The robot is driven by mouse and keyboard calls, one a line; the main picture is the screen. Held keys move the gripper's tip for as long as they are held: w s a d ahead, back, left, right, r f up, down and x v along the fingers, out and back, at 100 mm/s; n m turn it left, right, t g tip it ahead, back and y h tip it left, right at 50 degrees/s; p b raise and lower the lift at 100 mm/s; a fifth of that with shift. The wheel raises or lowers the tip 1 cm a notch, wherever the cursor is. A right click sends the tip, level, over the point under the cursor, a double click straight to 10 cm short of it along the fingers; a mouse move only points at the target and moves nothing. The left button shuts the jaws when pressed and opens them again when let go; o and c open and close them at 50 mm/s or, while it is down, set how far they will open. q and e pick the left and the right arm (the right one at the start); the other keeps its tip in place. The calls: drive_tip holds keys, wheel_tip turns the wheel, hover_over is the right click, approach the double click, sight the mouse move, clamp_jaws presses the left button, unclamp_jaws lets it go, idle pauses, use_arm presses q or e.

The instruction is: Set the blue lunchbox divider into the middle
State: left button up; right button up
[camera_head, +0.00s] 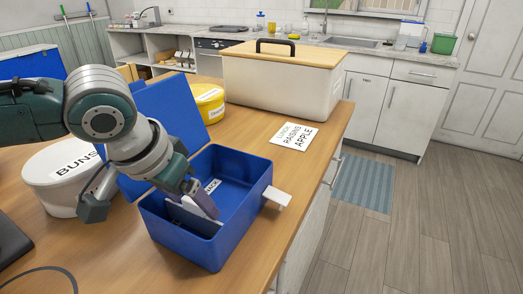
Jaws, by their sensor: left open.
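The blue lunchbox (247,210) stands open on the wooden table, its lid (172,112) raised at the back left. A thin grey-white panel, which looks like the divider (192,222), stands inside toward the near-left end. My left gripper (203,200) reaches down into the box from the left, its fingers right at this panel. The gripper is open; whether a finger touches the panel cannot be told. The gripper hides part of the panel and the box's left inside. A partly covered white label (212,186) shows on the inside. My right gripper is out of view.
A white round tub marked BUNS (62,178) stands to the left, close to my arm. A yellow tub (209,103) and a large cream bin with a wooden lid (275,85) stand behind. A lunch card (294,135) lies right of the box, near the table edge.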

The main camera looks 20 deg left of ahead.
use_arm(q)
drive_tip(key=shift+c, duration=0.3)
clamp_jaws()
idle(0.4)
